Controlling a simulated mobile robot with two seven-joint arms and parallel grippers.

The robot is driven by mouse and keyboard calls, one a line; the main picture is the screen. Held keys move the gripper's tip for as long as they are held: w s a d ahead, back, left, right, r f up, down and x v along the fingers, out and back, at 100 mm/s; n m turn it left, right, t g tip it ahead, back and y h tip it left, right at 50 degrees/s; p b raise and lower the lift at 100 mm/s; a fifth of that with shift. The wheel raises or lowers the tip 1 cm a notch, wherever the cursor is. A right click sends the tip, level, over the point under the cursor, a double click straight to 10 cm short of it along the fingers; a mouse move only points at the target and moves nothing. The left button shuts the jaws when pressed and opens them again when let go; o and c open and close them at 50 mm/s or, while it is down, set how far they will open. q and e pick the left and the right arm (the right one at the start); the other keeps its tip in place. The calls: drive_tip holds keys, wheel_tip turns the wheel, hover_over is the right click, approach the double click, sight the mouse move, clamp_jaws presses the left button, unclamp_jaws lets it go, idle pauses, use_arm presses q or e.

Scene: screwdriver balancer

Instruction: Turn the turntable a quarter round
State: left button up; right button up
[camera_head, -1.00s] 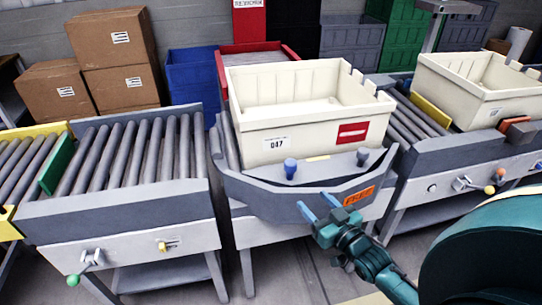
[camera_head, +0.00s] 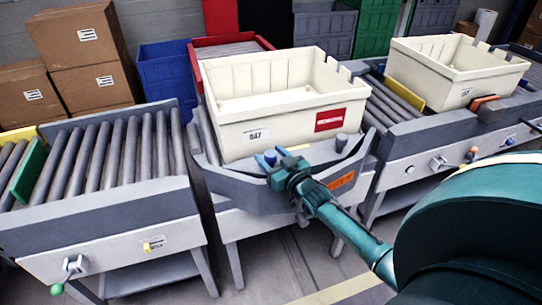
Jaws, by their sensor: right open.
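The turntable (camera_head: 228,188) is the grey curved-front unit in the middle of the row, with an orange label (camera_head: 341,181) on its front. A cream tote (camera_head: 288,128), marked 047 and with a red label, sits on it. A blue knob (camera_head: 270,157) and a grey knob (camera_head: 341,143) stand on the turntable's front rim. My right gripper (camera_head: 274,157) is open, with its fingertips at the blue knob. The fingers partly hide the knob, and I cannot tell whether they touch it. My left gripper is out of view.
A roller conveyor (camera_head: 100,155) stands to the left, with a gap beside the turntable. Another conveyor (camera_head: 440,135) on the right bears a second cream tote (camera_head: 450,78). A red-framed conveyor (camera_head: 232,45) lies behind. Cardboard boxes (camera_head: 85,55) and a blue crate (camera_head: 163,72) stand at the back left.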

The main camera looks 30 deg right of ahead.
drive_tip(key=shift+w, duration=0.2)
clamp_jaws()
idle(0.6)
